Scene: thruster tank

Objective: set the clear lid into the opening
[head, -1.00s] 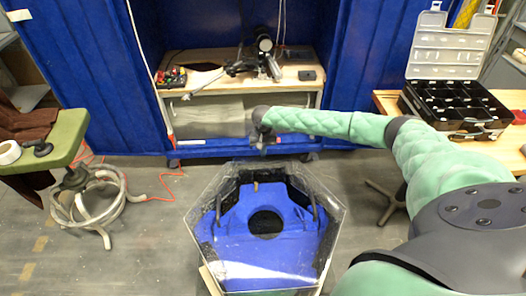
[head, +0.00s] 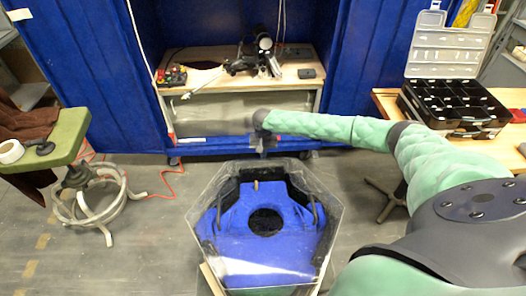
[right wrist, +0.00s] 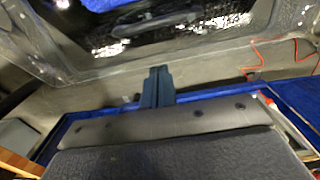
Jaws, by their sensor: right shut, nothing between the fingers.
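The clear lid (head: 333,208) is a see-through hexagonal sheet over the tank at the bottom middle of the head view. Its outline reaches past the blue body (head: 225,242) inside the tank, which has a round dark hole (head: 266,222). I cannot tell whether the lid lies flat in the opening or rests on its rim. My right gripper (head: 264,150) is just beyond the far edge of the tank, pointing down. In the right wrist view its fingers (right wrist: 157,75) are together and empty, below a clear edge. My left gripper is not in view.
A workbench (head: 225,95) with tools stands behind, inside blue walls. A green-topped stool (head: 55,140) stands at the left. A black organizer case (head: 455,108) sits open on a table at the right. The floor left of the tank is mostly clear.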

